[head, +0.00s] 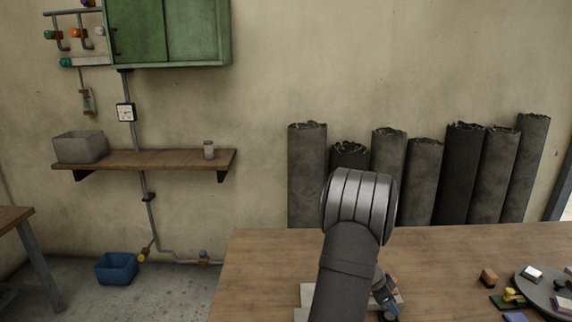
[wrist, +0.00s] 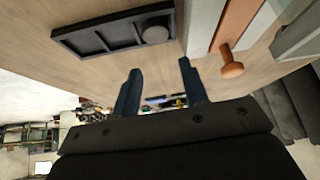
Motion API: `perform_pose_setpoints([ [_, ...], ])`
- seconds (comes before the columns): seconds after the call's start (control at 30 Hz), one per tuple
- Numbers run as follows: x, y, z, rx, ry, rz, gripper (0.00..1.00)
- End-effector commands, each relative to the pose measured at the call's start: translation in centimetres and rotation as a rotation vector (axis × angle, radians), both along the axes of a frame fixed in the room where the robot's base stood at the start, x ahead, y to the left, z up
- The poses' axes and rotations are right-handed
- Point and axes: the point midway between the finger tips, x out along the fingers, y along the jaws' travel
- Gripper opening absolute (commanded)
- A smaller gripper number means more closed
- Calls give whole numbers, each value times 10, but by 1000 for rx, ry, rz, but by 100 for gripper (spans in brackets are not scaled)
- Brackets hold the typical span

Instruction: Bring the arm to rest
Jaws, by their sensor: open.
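My arm (head: 350,250) stands up in the middle of the head view, over the wooden table (head: 265,270). In the wrist view my gripper (wrist: 159,66) has its two dark fingers apart, with nothing between them. The tabletop shows beyond the fingertips. In the head view the arm hides most of what lies behind it, and I cannot make out the fingers there.
The wrist view shows a dark compartmented tray (wrist: 85,42) with a round grey piece (wrist: 155,34), and an orange-brown knob (wrist: 232,68) at right. A grey round plate (head: 540,290) and small blocks (head: 488,277) lie right; several dark rolls (head: 307,175) stand behind.

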Motion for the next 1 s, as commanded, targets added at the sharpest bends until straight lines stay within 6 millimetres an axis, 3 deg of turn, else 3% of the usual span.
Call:
perform_pose_setpoints([
  [0.67, -102, -56, 73, -1, -2, -3, 40],
  [1.0, -59, -4, 79, 16, 6, 193, 40],
])
